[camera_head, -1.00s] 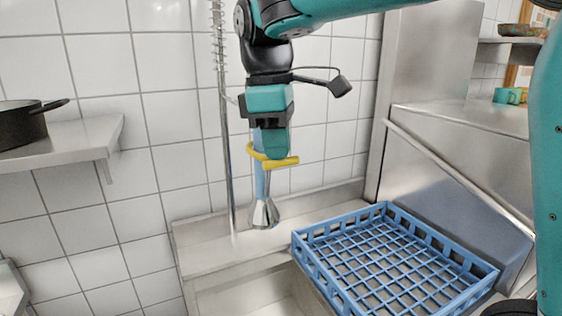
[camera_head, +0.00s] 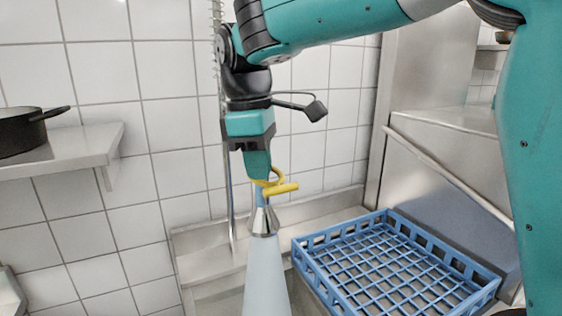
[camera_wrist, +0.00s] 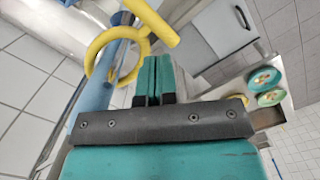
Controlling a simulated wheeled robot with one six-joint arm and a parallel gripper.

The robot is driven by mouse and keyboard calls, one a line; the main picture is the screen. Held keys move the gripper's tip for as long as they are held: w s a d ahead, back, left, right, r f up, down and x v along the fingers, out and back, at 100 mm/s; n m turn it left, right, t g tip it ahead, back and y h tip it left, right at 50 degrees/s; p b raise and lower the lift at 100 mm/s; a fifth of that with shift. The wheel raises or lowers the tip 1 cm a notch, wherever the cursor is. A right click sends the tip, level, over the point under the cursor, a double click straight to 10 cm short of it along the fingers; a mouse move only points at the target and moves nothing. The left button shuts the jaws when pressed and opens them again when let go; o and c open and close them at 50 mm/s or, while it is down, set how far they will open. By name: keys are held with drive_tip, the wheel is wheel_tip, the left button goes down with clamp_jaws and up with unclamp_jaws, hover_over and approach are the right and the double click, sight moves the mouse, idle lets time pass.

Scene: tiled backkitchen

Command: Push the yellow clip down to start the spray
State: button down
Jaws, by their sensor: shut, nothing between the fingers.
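The yellow clip (camera_head: 281,188) is on the hanging spray head, just below my gripper (camera_head: 259,176) in the head view. In the wrist view the yellow clip (camera_wrist: 118,52) loops around the blue spray handle (camera_wrist: 92,97), beside my fingertips (camera_wrist: 153,62). My gripper is shut with nothing between its fingers. It points down, and whether it touches the clip is hard to tell. The metal spray nozzle (camera_head: 264,221) points down, and a pale cone of water (camera_head: 265,277) comes out of it. The handle is mostly hidden behind my gripper in the head view.
A blue dish rack (camera_head: 384,222) sits on the counter to the right of the spray. A dark pan (camera_head: 20,133) stands on the steel shelf (camera_head: 82,148) at left. A vertical metal pipe (camera_head: 230,215) stands behind the spray. The tiled wall is close behind.

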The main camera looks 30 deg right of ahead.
wheel_tip(320, 180, up, 12)
drive_tip(key=a+p, duration=0.1)
drive_tip(key=p, duration=0.7)
drive_tip(key=shift+w, duration=0.35)
drive_tip(key=shift+d+f, duration=0.1)
drive_tip(key=s+d+f+m+t, duration=0.1)
drive_tip(key=d+f+m, duration=0.3)
drive_tip(key=d+f, duration=0.55)
drive_tip(key=s+d+f+m+t+y, duration=0.1)
drive_tip(key=s+d+f+m+t, duration=0.15)
drive_tip(key=s+f+m, duration=0.6)
drive_tip(key=s+a+f+n+g+y+b, duration=0.3)
drive_tip(key=s+a+f+n+b, duration=0.5)
drive_tip(key=b, duration=0.8)
drive_tip(key=s+a+f+y, duration=0.1)
drive_tip(key=s+a+f, duration=0.2)
drive_tip(key=a, duration=0.2)
drive_tip(key=shift+a, duration=0.4)
